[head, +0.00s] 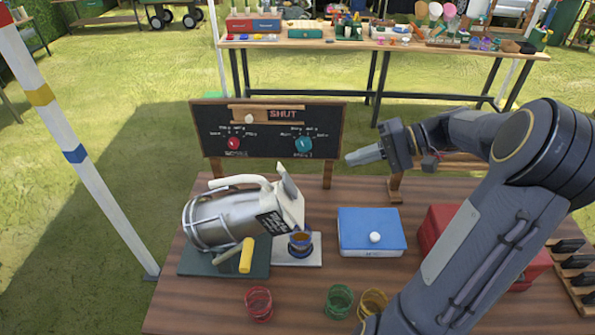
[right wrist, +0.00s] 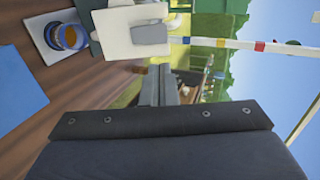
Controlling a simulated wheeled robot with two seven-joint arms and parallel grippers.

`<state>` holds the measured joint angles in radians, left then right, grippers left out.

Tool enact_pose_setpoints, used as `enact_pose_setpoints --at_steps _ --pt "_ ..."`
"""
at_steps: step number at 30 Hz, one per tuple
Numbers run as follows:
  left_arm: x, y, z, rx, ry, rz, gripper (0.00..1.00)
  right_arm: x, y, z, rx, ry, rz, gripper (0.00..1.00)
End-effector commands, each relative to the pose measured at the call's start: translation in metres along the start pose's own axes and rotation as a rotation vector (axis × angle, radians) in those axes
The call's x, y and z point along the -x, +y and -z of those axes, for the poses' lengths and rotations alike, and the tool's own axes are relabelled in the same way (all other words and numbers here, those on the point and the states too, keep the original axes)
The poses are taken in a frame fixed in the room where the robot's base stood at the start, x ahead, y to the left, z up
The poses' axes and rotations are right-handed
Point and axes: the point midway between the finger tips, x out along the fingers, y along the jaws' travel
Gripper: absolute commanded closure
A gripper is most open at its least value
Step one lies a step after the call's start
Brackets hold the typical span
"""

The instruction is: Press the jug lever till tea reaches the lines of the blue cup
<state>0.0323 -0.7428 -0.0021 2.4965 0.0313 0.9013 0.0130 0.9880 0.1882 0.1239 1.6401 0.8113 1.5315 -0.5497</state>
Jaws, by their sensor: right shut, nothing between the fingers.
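The silver jug (head: 222,218) with a white handle and white front block lies on its side on a dark green base (head: 195,262) at the table's left. A yellow-ended bar (head: 246,256) sticks out at its near side, and a grey-white tab (head: 288,181) rises from the front block; I cannot tell which is the lever. The blue cup (head: 300,243) stands beside the block, with amber colour inside; its lines are too small to read. It also shows in the right wrist view (right wrist: 68,37). My right gripper (head: 352,158) is shut and empty in the air, right of the jug. My left gripper is out of view.
A blue box with a white knob (head: 371,230) and a red box (head: 440,225) stand right of the cup. Red (head: 259,304), green (head: 339,300) and yellow (head: 373,303) cups stand at the front. A board reading SHUT (head: 270,155) stands behind the jug.

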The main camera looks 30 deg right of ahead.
Motion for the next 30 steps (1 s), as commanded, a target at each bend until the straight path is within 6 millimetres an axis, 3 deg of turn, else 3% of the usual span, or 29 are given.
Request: enact_pose_setpoints --at_steps 8,21,30 --pt "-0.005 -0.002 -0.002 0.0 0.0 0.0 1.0 -0.011 0.002 -0.001 0.0 -0.003 -0.001 1.0" --pt "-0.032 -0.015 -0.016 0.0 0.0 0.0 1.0 -0.099 0.003 -0.002 0.001 -0.005 -0.001 1.0" --pt "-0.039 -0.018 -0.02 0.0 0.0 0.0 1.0 -0.136 0.001 -0.001 -0.001 -0.003 -0.001 1.0"
